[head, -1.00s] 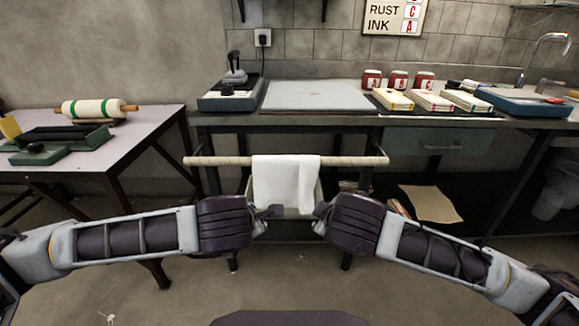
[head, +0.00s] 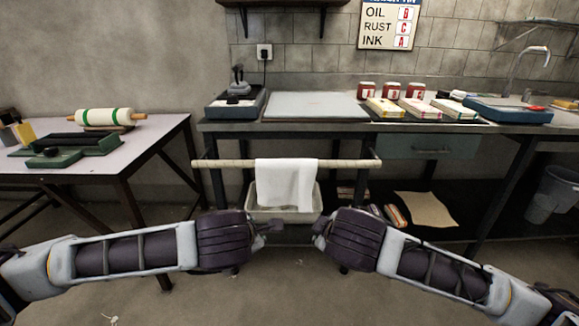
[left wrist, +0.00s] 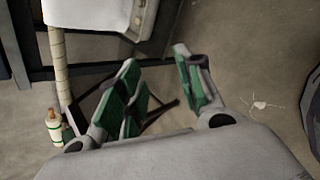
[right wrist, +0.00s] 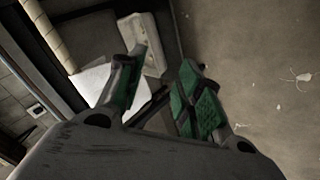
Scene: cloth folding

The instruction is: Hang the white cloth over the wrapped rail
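The white cloth (head: 286,183) hangs folded over the wrapped rail (head: 225,163), its front part falling below the rail. It also shows in the left wrist view (left wrist: 88,10) and in the right wrist view (right wrist: 93,82). My left gripper (head: 283,226) is in front of and below the cloth, apart from it. In the left wrist view its green-padded fingers (left wrist: 160,90) are spread with nothing between them. My right gripper (head: 318,226) is also in front of and below the cloth. In the right wrist view its fingers (right wrist: 160,85) stand apart and empty.
A pale bin (head: 262,214) stands under the rail behind the cloth. The workbench (head: 215,127) behind the rail holds a board, jars, boxes and a blue tray (head: 505,112). A side table (head: 150,140) with a roller (head: 105,117) stands at left.

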